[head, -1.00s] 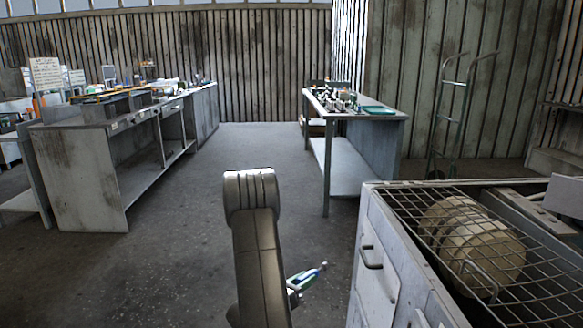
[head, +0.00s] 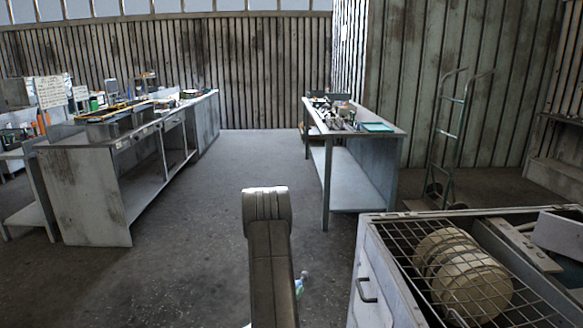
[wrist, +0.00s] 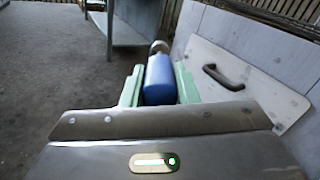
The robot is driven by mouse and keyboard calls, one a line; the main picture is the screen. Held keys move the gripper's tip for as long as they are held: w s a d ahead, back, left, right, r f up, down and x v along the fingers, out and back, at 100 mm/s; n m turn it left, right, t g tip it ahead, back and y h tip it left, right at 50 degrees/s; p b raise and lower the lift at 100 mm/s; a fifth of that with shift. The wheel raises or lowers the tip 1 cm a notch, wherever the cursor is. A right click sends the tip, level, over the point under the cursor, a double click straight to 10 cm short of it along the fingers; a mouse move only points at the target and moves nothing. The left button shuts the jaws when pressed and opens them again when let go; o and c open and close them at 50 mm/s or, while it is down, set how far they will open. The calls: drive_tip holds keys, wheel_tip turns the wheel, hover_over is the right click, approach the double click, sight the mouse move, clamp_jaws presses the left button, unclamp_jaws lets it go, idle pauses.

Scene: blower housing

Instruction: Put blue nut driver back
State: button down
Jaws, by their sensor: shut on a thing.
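The blue nut driver (wrist: 158,80) shows in the wrist view with a blue handle and a round metal end pointing away. My gripper (wrist: 158,74) is shut on it, with a green jaw on each side of the handle. In the head view my dark arm hides most of the gripper, and only a small bit of green, white and blue shows beside the arm near the bottom. The gripper is over the floor, left of the grey drawer cabinet.
The drawer cabinet (head: 362,238) with a wire-grid top stands at the right. A table (head: 392,131) with tools and a teal tray (head: 377,127) stands ahead. A long workbench (head: 85,190) with items is at left. A hand truck (head: 447,140) leans at the wall. The floor between is clear.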

drive_tip(key=shift+r+p, duration=2.2)
drive_tip(key=shift+p, duration=0.5)
drive_tip(key=shift+a, duration=0.1)
